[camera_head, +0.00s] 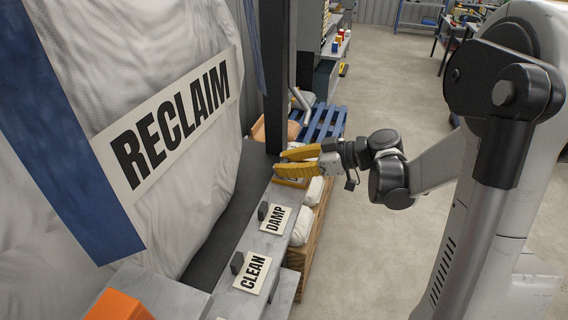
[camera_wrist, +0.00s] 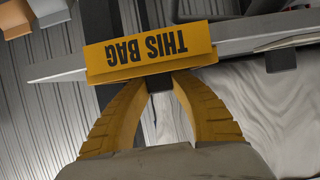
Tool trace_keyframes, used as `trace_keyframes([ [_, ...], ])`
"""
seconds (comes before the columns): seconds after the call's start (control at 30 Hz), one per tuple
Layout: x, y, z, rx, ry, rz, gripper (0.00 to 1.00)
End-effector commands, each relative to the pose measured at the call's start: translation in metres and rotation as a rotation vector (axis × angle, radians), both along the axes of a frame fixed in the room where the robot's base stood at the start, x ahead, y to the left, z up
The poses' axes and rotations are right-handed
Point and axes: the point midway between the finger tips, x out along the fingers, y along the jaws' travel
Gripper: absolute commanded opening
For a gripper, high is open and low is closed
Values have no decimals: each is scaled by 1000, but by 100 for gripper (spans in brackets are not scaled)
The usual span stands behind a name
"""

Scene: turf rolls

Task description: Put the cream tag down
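Two cream tags lie on the grey ledge: one reads DAMP (camera_head: 279,219), the nearer one CLEAN (camera_head: 253,273). Each has a dark block-shaped knob at its left side. My gripper (camera_head: 286,163) is beyond both, at the far end of the ledge, and holds neither. An orange tag (camera_head: 291,182) is under its fingers. In the wrist view this tag reads THIS BAG (camera_wrist: 150,52), and the fingertips of my gripper (camera_wrist: 160,80) close on its dark knob from both sides. Whether the orange tag touches the ledge I cannot tell.
The narrow grey ledge (camera_head: 250,240) runs along a big white bag marked RECLAIM (camera_head: 170,125). An orange block (camera_head: 118,306) is at the near left. A blue pallet (camera_head: 322,122) stands beyond my gripper. Open concrete floor lies to the right.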

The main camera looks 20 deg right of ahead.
Motion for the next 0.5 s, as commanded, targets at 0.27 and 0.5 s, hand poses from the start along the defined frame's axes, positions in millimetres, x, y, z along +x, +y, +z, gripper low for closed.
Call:
trace_keyframes([
  [0.27,0,0,0,0,0,0,34],
  [0.5,-7,-11,10,0,0,-3,34],
])
